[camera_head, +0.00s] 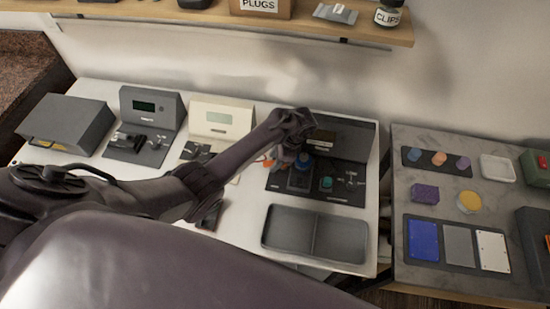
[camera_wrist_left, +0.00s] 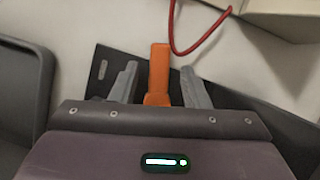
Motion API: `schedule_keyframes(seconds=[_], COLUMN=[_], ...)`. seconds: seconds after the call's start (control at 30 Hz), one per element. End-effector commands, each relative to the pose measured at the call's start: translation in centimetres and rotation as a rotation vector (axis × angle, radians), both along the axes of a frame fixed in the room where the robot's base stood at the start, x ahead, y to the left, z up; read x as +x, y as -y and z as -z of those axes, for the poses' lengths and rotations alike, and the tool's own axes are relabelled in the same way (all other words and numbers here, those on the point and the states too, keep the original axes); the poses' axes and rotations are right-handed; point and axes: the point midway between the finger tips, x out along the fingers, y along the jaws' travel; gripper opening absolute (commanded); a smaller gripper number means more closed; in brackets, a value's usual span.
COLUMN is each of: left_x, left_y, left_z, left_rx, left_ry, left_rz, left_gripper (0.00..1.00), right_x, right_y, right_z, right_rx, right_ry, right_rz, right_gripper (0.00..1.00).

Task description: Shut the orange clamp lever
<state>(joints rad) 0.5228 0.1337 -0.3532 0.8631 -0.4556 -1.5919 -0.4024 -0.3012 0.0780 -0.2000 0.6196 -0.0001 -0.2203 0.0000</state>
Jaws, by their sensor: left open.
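The orange clamp lever (camera_wrist_left: 159,78) stands out in the left wrist view, between the two grey fingers of my left gripper (camera_wrist_left: 158,69). The fingers are open, one on each side of the lever, with visible gaps. I cannot tell how deep the lever sits between them. In the head view my left arm reaches across the white table to the dark fixture (camera_head: 345,195) at the right. A small part of the orange lever (camera_head: 268,162) shows beside the gripper there; the rest is hidden by my arm. My right gripper is not in view.
A grey two-part tray (camera_head: 290,238) lies in front of the fixture. Blue and teal knobs (camera_head: 326,183) stand close by. A red cable (camera_wrist_left: 200,38) loops near the fingers in the wrist view. A grey side table (camera_head: 400,272) with parts stands at right.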

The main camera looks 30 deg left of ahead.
Motion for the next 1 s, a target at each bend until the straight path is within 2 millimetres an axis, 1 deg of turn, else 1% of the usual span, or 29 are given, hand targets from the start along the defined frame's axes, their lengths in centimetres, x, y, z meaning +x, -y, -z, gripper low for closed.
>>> schedule_keyframes(seconds=[0.17, 0.27, 0.5, 0.63, 0.73, 1.0], left_x=[0.1, 0.3, 0.9, 1.3, 1.4, 1.5], left_y=[0.1, 0.4, 1.7, 2.3, 2.6, 2.6], left_z=[-0.5, -1.5, -5.2, -6.8, -7.3, -7.2], left_rx=[0.000, 0.000, -0.001, -0.001, -0.001, 0.000], left_ry=[0.000, 0.000, 0.000, 0.000, 0.000, 0.000], left_rz=[0.000, 0.000, 0.001, 0.001, 0.001, 0.000], left_gripper=[0.42, 0.42, 0.42, 0.42, 0.42, 0.42], right_x=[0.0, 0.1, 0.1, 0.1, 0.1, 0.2], right_y=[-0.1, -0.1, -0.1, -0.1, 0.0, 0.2], right_z=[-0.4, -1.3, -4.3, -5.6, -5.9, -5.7], right_rx=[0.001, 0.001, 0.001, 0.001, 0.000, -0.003], right_ry=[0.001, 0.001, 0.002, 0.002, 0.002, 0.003], right_rz=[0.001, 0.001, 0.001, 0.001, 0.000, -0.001], right_gripper=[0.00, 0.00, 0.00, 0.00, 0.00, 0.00])
